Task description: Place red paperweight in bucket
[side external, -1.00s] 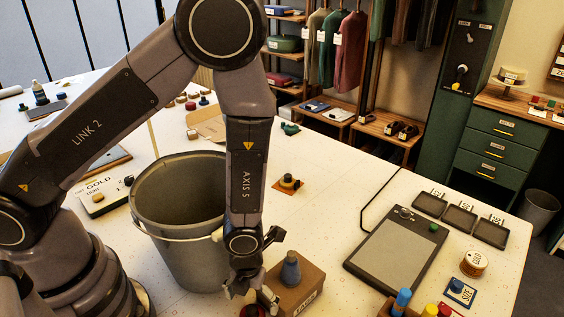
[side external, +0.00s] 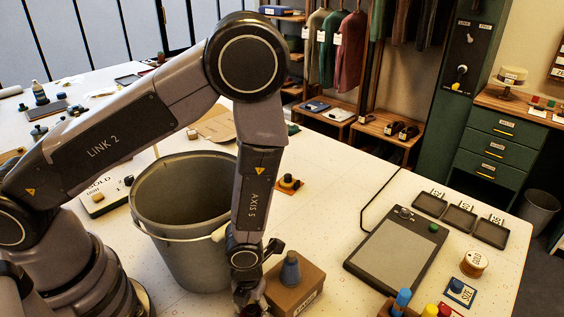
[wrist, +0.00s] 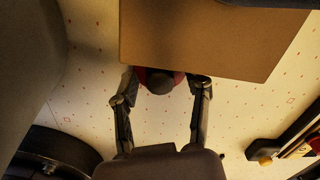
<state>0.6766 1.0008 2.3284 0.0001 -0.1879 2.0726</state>
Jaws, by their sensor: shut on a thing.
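The red paperweight (wrist: 155,77) shows in the wrist view between my fingertips, with a dark knob on top and a red rim around it. My gripper (wrist: 161,92) is shut on it, one finger on each side, close to the cardboard box. In the side view my gripper (side external: 248,306) is low at the bottom edge, and the paperweight is hidden there. The grey bucket (side external: 175,235) stands upright to the left of my gripper, with its top open and its wire handle hanging down the front.
A cardboard box (side external: 306,290) with a blue-grey cone-shaped piece (side external: 290,268) on it stands right of my gripper. A dark-framed pad (side external: 398,252) lies farther right. Colored bottles (side external: 402,300) stand at the bottom right. Bare tabletop (side external: 330,215) lies behind the box.

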